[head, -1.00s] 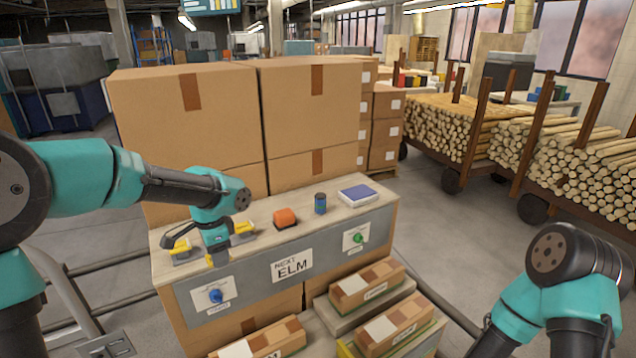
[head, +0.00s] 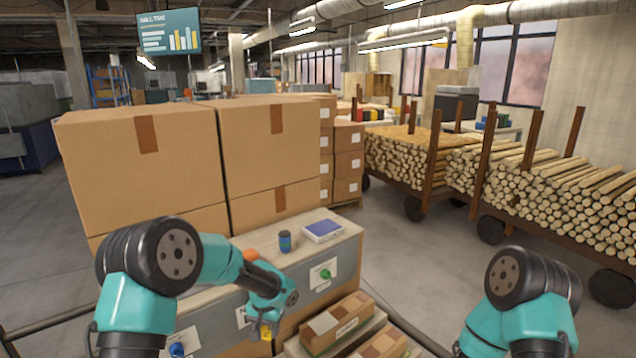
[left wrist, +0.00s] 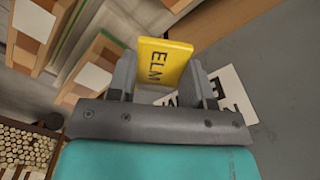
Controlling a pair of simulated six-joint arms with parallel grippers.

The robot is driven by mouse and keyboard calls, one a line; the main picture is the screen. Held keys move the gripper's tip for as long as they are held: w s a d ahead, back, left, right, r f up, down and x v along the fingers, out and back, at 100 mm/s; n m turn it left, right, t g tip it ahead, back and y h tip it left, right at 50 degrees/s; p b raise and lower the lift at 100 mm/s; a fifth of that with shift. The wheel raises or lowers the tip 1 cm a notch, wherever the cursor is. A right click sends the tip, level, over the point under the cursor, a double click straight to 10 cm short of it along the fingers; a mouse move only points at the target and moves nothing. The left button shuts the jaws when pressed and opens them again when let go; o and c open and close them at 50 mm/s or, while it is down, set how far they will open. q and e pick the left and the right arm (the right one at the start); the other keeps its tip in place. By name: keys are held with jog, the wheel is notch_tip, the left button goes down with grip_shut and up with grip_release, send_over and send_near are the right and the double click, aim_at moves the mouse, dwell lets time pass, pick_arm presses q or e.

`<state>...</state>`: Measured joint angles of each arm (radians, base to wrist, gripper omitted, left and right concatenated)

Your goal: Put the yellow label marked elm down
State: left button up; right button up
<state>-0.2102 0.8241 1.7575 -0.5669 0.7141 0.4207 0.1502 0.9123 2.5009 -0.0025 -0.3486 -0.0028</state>
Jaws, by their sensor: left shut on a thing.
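The yellow label marked ELM (left wrist: 163,62) is in my left gripper (left wrist: 164,78), clamped between the two fingers, its black letters facing the wrist camera. In the head view the left gripper (head: 265,318) is in front of the bench's grey front panel, and the yellow label (head: 266,333) shows at its tip. A white card with black letters (left wrist: 232,88) lies behind the label in the left wrist view and is partly hidden. My right arm is at the lower right of the head view; its gripper is out of frame.
The bench top holds a blue can (head: 285,242), a blue-topped pad (head: 323,230) and an orange thing (head: 251,256), partly hidden by my arm. A green knob (head: 326,274) and blue knob (head: 177,349) are on the panel. Packed cartons (head: 336,325) stand below. Large boxes (head: 140,170) stand behind.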

pick_arm(q)
jog(key=d+f+n, duration=0.2)
jog(key=d+f, duration=0.6)
jog(key=f, duration=0.2)
jog(key=shift+w+n, duration=0.3)
jog(key=shift+n, duration=0.1)
jog(key=shift+a, duration=0.1)
